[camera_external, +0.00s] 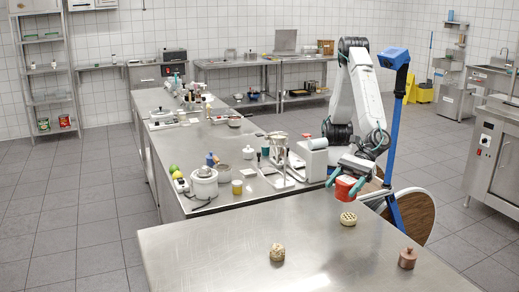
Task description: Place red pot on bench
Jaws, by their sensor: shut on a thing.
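My gripper (350,181), with teal fingers, is shut on the red pot (344,189). The pot looks roughly upright and shows a white rim at its top. It is held over the far right part of the steel bench (212,260) in the foreground, and it appears raised above the surface. The exact gap under the pot is hard to judge from this one view.
The bench's left part is clear. A cluttered long counter (205,208) lies behind.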

